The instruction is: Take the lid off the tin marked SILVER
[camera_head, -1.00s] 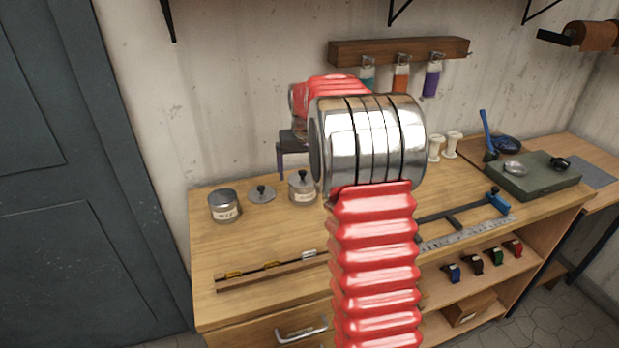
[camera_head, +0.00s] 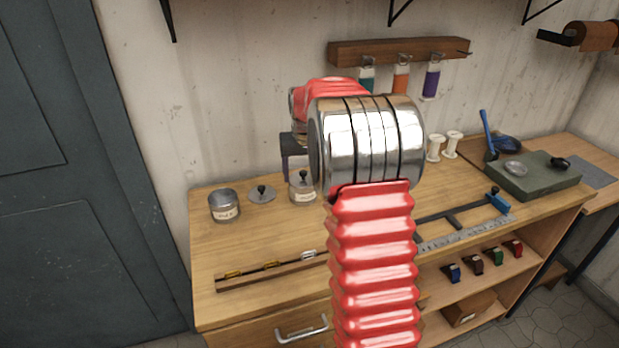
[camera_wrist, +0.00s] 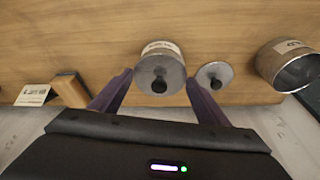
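A lidded metal tin (camera_head: 302,190) with a dark knob and a pale label stands at the back left of the bench, and it also shows in the wrist view (camera_wrist: 160,60). Its label is too small to read. My gripper (camera_wrist: 160,78) is open, with one purple finger on each side of this tin's lid in the wrist view. I cannot tell whether the fingers touch it. A second tin (camera_head: 224,206), open, stands to the left. A loose lid (camera_head: 262,194) with a knob lies between the two tins. My arm hides part of the bench.
A card (camera_wrist: 32,95) and a wooden block (camera_wrist: 70,90) sit near the gripper's left side. White spools (camera_head: 443,146) and a green block (camera_head: 535,176) stand to the right.

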